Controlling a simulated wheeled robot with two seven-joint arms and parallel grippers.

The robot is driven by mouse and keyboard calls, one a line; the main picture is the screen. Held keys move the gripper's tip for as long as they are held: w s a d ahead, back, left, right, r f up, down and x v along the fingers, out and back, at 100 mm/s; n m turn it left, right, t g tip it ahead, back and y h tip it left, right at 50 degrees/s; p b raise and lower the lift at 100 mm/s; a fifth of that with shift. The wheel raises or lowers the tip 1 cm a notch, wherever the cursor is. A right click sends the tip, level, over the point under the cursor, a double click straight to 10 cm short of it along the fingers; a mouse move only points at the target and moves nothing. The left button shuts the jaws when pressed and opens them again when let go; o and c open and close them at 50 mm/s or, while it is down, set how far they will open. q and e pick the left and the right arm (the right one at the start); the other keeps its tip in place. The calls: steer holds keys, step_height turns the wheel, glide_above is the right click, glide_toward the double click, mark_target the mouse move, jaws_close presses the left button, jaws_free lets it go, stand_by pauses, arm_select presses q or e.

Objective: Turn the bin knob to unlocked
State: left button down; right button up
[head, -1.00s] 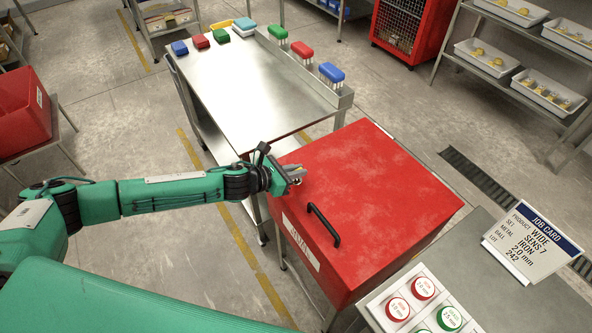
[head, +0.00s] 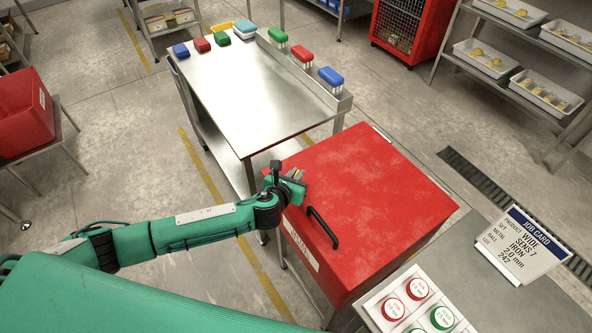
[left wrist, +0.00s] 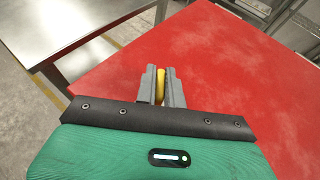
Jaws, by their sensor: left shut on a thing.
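The red bin (head: 375,200) stands in the middle right with its lid down and a black handle (head: 323,227) near its front edge. My left gripper (head: 297,175) is at the bin's left corner, beyond the handle. In the left wrist view its grey fingers (left wrist: 161,75) are closed on the yellow bin knob (left wrist: 160,86), with the red lid (left wrist: 225,75) around and behind it. The fingers hide most of the knob, and I cannot read its position from these views. My right gripper is not in view.
A steel table (head: 255,95) with several coloured blocks along its edges stands behind the bin. A grey panel with red and green round buttons (head: 443,318) and a job card (head: 530,243) are at the lower right. Open floor lies left of the bin.

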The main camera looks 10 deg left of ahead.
arm_select(q)
steer(key=n+y+p, duration=0.2)
steer(key=n+y, duration=0.1)
steer(key=y, duration=0.1)
steer(key=shift+d+r, duration=0.1)
steer(key=shift+n+y+p, duration=0.6)
steer(key=shift+n+y, duration=0.4)
steer(key=shift+n, duration=0.1)
steer(key=shift+y, duration=0.3)
steer(key=c, duration=1.5)
jaws_free()
steer(key=b+v, duration=0.2)
steer(key=v, duration=1.1)
steer(key=shift+s+r, duration=0.25)
steer(key=shift+r, duration=0.05)
